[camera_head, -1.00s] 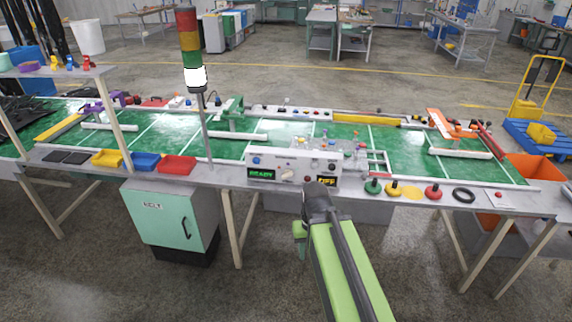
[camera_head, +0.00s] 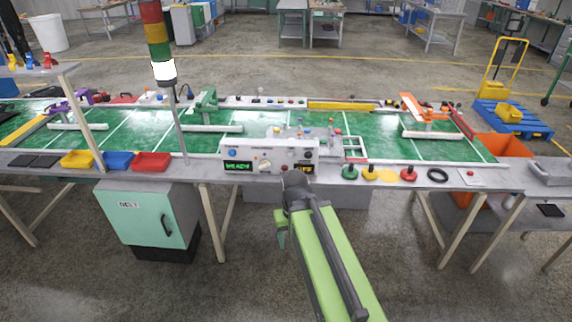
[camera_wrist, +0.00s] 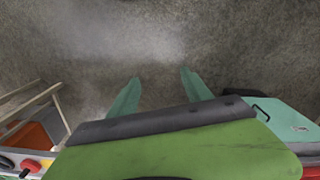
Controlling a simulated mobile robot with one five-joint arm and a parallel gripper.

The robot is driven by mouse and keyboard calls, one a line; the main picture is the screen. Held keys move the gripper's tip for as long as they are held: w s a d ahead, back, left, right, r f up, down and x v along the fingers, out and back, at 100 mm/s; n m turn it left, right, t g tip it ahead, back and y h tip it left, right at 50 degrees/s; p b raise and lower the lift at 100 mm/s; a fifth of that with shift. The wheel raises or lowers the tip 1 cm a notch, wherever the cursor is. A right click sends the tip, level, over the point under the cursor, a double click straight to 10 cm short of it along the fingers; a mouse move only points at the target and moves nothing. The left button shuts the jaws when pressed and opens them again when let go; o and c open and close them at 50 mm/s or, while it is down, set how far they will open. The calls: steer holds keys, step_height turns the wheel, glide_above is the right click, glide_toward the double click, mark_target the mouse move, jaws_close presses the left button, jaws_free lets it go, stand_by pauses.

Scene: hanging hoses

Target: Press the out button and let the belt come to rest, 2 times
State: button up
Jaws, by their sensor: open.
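A white control box (camera_head: 270,150) stands at the front edge of the long green belt (camera_head: 375,128) in the head view. Its left green display (camera_head: 238,166) seems to read READY; its right display is partly hidden and unreadable. A blue button (camera_head: 232,153), a pale knob (camera_head: 264,167) and small red parts show on its front. I cannot tell which control is the out button. My gripper (camera_head: 281,228) is low in front of the table, below the box and apart from it. In the wrist view, its two green fingers (camera_wrist: 160,80) are spread and empty, above bare floor.
A signal tower (camera_head: 158,45) with a lit white lamp stands left of the box. Green, yellow and red mushroom buttons (camera_head: 409,175) sit to its right. Yellow, blue and red trays (camera_head: 151,162) lie left. A teal cabinet (camera_head: 150,218) stands under the table.

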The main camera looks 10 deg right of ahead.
jaws_close()
steer(key=shift+d, duration=0.1)
stand_by(1.3)
